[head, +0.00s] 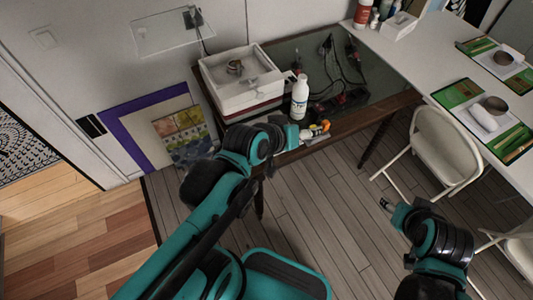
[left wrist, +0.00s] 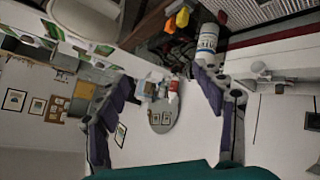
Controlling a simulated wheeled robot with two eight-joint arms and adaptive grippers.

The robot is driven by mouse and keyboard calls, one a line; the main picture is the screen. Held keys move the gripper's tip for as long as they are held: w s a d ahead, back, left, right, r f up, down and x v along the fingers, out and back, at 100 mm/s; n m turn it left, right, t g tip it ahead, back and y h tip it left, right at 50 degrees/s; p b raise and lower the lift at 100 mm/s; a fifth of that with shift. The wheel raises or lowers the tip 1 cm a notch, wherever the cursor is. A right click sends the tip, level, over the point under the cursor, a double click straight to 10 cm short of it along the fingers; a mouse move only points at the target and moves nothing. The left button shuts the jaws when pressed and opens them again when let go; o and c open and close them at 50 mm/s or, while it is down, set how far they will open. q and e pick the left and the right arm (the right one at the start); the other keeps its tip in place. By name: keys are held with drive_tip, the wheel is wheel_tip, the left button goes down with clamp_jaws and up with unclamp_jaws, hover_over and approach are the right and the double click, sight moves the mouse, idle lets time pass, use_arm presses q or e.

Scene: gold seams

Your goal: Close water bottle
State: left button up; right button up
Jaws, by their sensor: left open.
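A white bottle (head: 300,97) with a printed label stands upright on the dark-topped table, beside a white box. It also shows in the left wrist view (left wrist: 207,42), partly behind one finger. Whether its top is open or capped is too small to tell. My left gripper (head: 308,133) is at the table's front edge, in front of and apart from the bottle. In the left wrist view its two fingers (left wrist: 160,100) are spread wide with nothing between them. My right gripper (head: 387,204) hangs above the floor at the right, away from the table; its jaws are unclear.
An orange and yellow object (head: 318,129) lies by the table edge near my left gripper. The white box (head: 240,96) holds a small metal item. Dark cables and red items (head: 335,85) lie right of the bottle. A white chair (head: 445,150) stands at the right.

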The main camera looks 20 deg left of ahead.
use_arm(q)
drive_tip(key=s+a+f+m+g+y, duration=0.2)
drive_tip(key=s+a+f+g, duration=0.1)
drive_tip(key=s+a, duration=0.3)
drive_tip(key=shift+s+f+m+y, duration=0.3)
drive_tip(key=shift+s+f+m, duration=0.1)
drive_tip(key=shift+s+f, duration=0.5)
